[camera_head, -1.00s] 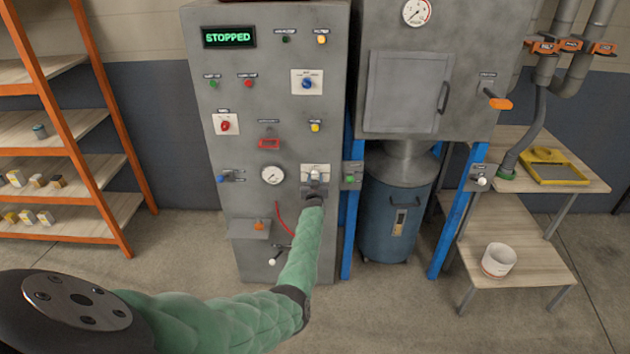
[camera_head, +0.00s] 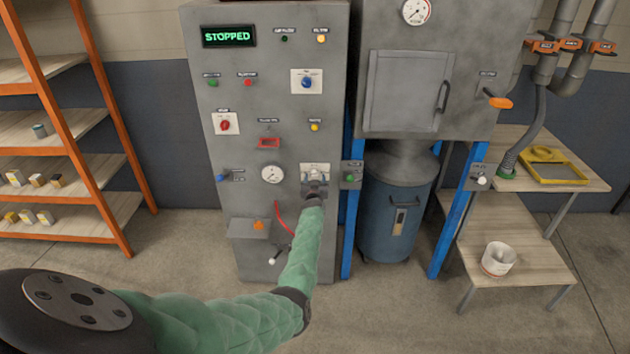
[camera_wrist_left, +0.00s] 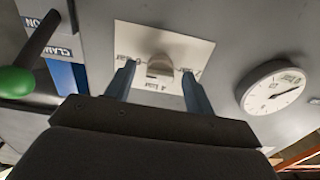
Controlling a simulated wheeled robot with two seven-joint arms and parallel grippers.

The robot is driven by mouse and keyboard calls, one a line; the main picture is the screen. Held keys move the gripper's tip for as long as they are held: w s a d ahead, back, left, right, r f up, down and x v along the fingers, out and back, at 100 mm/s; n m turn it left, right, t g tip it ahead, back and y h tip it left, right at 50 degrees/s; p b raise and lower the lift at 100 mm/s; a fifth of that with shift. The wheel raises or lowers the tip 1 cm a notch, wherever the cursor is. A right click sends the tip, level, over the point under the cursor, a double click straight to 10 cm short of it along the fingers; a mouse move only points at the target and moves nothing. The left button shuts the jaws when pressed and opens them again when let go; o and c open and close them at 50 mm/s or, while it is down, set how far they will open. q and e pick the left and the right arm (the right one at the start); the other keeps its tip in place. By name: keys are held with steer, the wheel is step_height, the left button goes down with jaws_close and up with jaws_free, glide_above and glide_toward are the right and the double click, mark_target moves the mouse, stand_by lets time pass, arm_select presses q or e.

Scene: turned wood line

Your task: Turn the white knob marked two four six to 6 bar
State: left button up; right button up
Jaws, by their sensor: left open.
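The white knob (camera_wrist_left: 160,67) sits on a pale square plate (camera_wrist_left: 190,48) on the grey cabinet front. In the left wrist view it lies between the two fingers of my left gripper (camera_wrist_left: 158,80), which are open with a gap on each side of it. The plate's markings are too blurred to read fully. In the head view my left gripper (camera_head: 315,186) is in front of the plate (camera_head: 315,168) and hides the knob. A round white gauge (camera_head: 272,174) is left of the plate; it also shows in the left wrist view (camera_wrist_left: 272,90). My right gripper is not in view.
A green-tipped lever (camera_wrist_left: 18,80) shows close by in the left wrist view. The cabinet (camera_head: 225,130) carries several other knobs and buttons. A blue drum (camera_head: 385,215) stands to the right.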

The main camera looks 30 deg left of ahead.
arm_select(q)
steer(key=b+v, duration=0.1)
steer(key=v, duration=0.6)
steer(key=shift+s+d+b, duration=0.2)
steer(key=shift+b, duration=0.2)
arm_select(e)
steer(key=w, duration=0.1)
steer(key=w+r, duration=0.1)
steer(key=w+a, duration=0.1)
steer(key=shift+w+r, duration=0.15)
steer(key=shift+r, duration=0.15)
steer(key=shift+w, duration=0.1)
